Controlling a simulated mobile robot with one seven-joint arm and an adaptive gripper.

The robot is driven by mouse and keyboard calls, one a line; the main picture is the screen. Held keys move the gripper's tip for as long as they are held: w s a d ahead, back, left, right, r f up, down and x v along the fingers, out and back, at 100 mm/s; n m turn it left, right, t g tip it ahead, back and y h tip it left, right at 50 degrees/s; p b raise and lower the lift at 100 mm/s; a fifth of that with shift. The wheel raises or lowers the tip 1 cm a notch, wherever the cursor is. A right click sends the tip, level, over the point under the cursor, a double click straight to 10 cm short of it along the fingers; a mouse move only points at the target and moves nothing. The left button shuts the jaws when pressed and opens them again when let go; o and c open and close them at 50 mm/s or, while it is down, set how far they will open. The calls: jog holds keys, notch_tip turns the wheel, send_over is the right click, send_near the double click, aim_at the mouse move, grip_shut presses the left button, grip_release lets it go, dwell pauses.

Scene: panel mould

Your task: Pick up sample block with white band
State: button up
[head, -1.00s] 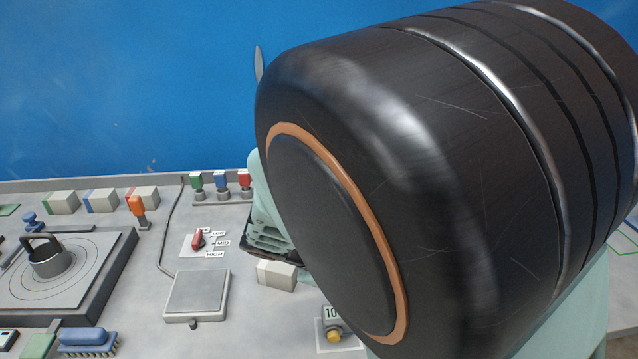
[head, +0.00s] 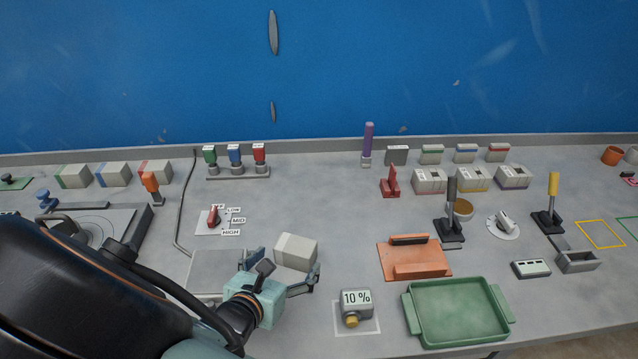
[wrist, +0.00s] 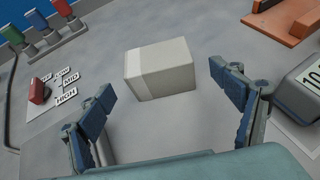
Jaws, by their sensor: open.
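The sample block with the white band (head: 296,250) is a pale grey box with a lighter band at one end. It lies on the bench beside a flat square plate. In the wrist view the block (wrist: 165,72) shows whole, its white band toward the left. My gripper (head: 285,270) is open and empty. Its fingertips are at the near side of the block, one to its left and one to its right. In the wrist view the blue-padded fingers of my gripper (wrist: 163,82) are spread wider than the block, with a gap on each side.
The square plate (head: 215,268) is left of the block, partly behind my arm. A 10 % box with a yellow knob (head: 356,307) stands to the right front. A red selector switch (head: 213,219) is behind left. An orange plate (head: 420,262) and green tray (head: 455,305) are farther right.

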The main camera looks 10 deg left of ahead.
aim_at(295, 250)
jog(key=shift+x, duration=2.9)
jog(key=shift+c, duration=0.4)
jog(key=c, duration=1.3)
jog(key=shift+r, duration=0.1)
jog(key=shift+c, duration=0.9)
jog(key=shift+r, duration=0.15)
